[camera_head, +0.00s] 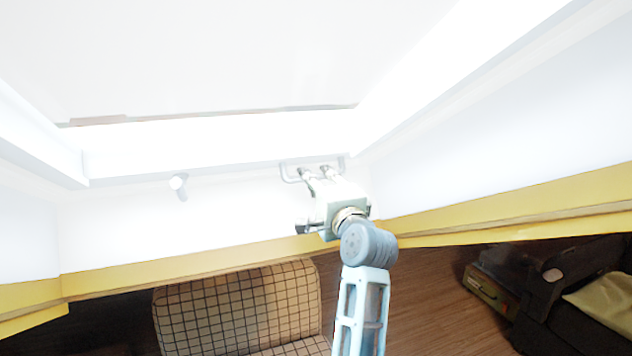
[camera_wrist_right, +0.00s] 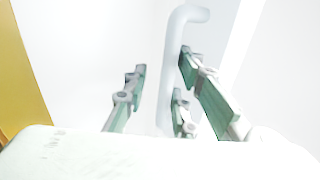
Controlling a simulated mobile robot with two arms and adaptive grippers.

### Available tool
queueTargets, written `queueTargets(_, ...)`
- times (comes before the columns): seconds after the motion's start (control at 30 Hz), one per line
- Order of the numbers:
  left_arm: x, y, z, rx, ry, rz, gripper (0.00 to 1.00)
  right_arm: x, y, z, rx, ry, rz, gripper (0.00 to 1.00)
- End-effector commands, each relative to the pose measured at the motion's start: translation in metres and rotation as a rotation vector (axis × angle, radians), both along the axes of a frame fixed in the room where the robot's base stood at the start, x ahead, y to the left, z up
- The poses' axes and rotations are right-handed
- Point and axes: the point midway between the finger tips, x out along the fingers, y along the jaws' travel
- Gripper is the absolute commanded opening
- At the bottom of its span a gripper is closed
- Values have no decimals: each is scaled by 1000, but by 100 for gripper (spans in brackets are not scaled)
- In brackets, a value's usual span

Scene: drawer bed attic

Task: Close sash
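The sash (camera_head: 230,142) is a white window frame in a sloped white opening, with a pale pane above it in the head view. A white bar handle (camera_head: 287,177) runs along its lower edge, toward the right. My right gripper (camera_head: 316,173) is at this handle. In the right wrist view, the fingers of my right gripper (camera_wrist_right: 162,85) are spread apart. The handle (camera_wrist_right: 176,65) shows between them, closer to the right finger, which partly covers it. I cannot tell whether a finger touches it. My left gripper is not in view.
A small white knob (camera_head: 178,183) sticks out left of the handle. Yellow wooden trim (camera_head: 170,260) borders the opening below. A checked chair (camera_head: 240,310) stands below, with a dark seat and green cushion (camera_head: 605,300) at right. Wooden floor (camera_head: 440,290) shows between.

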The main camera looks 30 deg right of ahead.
Motion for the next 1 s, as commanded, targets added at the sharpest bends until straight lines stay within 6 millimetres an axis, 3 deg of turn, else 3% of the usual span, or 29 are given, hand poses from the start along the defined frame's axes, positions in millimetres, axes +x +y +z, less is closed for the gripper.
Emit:
queueTargets(0.27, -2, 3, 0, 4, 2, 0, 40, -5, 1, -4, 2, 7, -1, 20)
queueTargets(0.8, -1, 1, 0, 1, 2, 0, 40, -100, 24, -14, -1, 1, -1, 20)
queueTargets(1.0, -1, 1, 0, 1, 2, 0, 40, -116, 29, -15, -1, 1, -1, 20)
